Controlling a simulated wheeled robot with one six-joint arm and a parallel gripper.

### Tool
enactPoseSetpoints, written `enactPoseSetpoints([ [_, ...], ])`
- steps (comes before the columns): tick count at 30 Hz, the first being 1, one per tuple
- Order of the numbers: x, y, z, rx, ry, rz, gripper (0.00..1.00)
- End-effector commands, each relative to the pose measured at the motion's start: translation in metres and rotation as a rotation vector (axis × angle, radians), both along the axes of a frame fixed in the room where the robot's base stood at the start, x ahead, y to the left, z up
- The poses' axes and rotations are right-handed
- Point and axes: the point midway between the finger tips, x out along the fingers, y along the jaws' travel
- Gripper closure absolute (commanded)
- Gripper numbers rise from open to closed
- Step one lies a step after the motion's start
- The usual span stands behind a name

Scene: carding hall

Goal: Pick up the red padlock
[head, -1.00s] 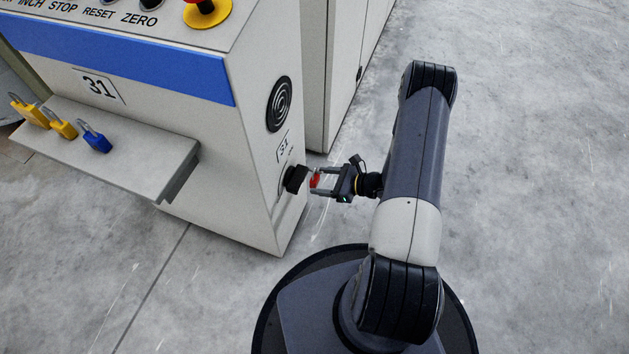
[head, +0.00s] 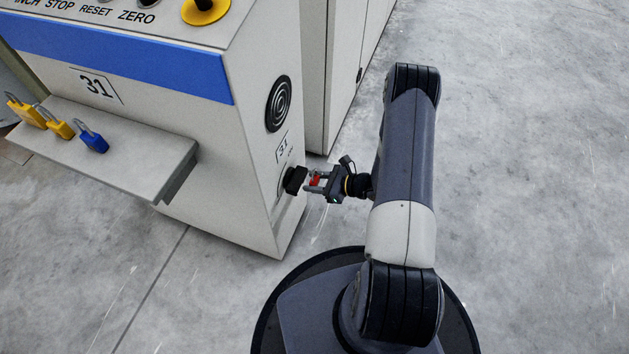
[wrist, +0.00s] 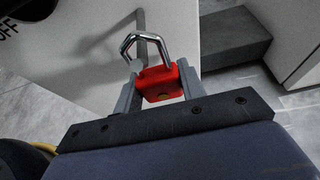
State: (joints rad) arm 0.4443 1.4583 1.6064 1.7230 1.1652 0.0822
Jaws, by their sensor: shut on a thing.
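The red padlock (wrist: 160,84) is between the two fingers of my gripper (wrist: 158,88) in the wrist view, and the fingers are shut on its body. Its silver shackle points away from my gripper, toward the machine's side. In the head view the red padlock (head: 315,181) is small and partly hidden by the fingers of my gripper (head: 314,184). My gripper is close to the black rotary switch (head: 295,180) on the side of machine 31. I cannot tell whether the shackle touches the switch.
A grey shelf (head: 120,160) on the machine's front carries two yellow padlocks (head: 27,112) (head: 58,126) and a blue padlock (head: 91,138). The machine's side panel (head: 262,150) stands close left of my gripper. The concrete floor (head: 530,180) on the right is clear.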

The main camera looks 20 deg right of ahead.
Motion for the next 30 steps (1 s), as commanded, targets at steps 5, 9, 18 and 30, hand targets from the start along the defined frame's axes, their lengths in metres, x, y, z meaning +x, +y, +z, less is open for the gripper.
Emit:
enactPoseSetpoints([
  [5,0.0,0.0,0.0,0.0,0.0,0.0,0.87],
  [9,0.0,0.0,0.0,0.0,0.0,0.0,0.87],
  [18,0.0,0.0,0.019,0.0,0.0,0.0,0.87],
  [30,-0.044,-0.063,0.017,0.0,0.0,-0.008,0.87],
])
